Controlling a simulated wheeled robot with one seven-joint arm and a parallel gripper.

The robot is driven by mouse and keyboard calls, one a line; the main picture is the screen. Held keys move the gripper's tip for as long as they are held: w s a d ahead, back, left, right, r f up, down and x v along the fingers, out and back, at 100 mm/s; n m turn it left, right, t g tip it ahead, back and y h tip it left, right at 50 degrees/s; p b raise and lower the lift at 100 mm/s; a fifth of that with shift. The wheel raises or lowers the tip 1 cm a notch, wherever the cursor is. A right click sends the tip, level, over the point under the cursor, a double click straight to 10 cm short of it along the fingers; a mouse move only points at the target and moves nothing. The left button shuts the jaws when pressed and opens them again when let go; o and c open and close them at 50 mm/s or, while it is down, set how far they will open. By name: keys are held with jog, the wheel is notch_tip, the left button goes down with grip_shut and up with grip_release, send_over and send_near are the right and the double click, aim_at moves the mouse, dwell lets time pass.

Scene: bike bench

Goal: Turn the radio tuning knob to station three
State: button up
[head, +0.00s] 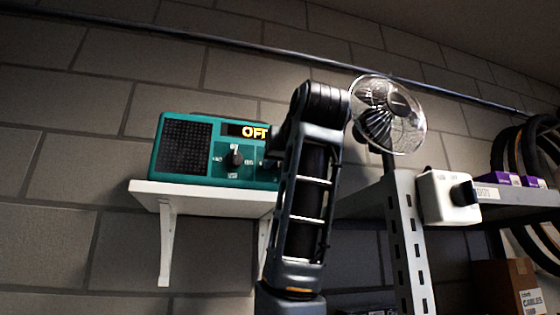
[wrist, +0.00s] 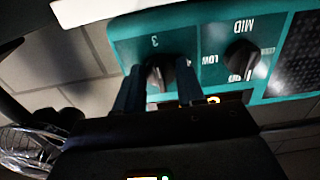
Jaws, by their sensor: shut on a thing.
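The teal radio (head: 190,117) stands on a white wall shelf, with a speaker grille at its left. In the wrist view, seen upside down, my gripper (wrist: 159,88) is shut on the dark tuning knob (wrist: 160,72), one finger on each side. A "3" is printed beside this knob; which way its pointer faces I cannot tell. In the head view my arm hides my gripper and most of that knob.
A second knob (wrist: 241,56) marked LOW and MID sits beside the held one. The white shelf (head: 200,196) is under the radio. A wire-caged fan (head: 388,114) and a white box with a black knob (head: 441,199) stand to the right, by a metal rack (head: 409,240).

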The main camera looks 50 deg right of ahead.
jog(key=shift+c, duration=0.7)
jog(key=shift+n, duration=0.7)
jog(key=o, duration=1)
jog(key=shift+s, duration=0.1)
